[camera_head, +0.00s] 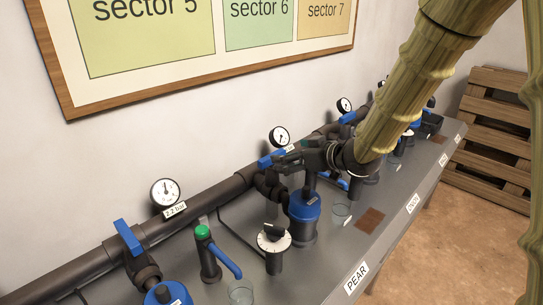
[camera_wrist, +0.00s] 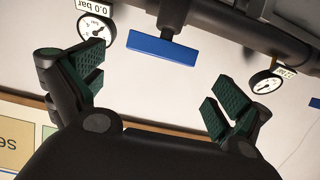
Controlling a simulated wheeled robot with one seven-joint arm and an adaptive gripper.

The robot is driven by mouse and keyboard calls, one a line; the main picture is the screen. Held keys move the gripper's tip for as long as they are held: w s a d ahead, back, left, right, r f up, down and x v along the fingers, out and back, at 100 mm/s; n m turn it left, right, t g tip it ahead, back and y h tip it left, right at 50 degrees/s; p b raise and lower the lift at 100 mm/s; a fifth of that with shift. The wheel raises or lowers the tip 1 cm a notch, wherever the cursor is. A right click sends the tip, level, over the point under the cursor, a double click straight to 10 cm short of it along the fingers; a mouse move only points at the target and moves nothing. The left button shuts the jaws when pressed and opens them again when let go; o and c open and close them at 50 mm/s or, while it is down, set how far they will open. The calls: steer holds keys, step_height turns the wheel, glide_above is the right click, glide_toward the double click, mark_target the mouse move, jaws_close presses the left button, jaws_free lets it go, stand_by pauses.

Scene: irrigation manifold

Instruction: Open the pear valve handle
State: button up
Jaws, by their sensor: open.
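The pear valve handle, a flat blue bar (camera_wrist: 162,48), shows in the wrist view on a dark stem in front of the pipe. In the head view the blue handle (camera_head: 266,160) lines up with the PEAR label (camera_head: 356,278), and my gripper partly covers it. My gripper (camera_head: 284,161) is close beside it. In the wrist view my gripper (camera_wrist: 158,84) is open and empty, its green-padded fingers wide apart. The handle lies beyond the gap between them, with no contact visible. The gauge (camera_wrist: 95,29) beside it is labelled 0.0 bar.
Another blue handle (camera_head: 128,237) stands at the left, turned differently, near a 2.2 bar gauge (camera_head: 165,192). A blue-topped filter (camera_head: 304,207), a white dial (camera_head: 273,239) and a green-topped tap (camera_head: 203,232) stand on the bench. Wooden pallets (camera_head: 497,125) are at the right.

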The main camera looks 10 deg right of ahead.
mark_target(272, 166)
steer(key=x, duration=0.8)
steer(key=shift+p, duration=0.3)
steer(key=c, duration=0.7)
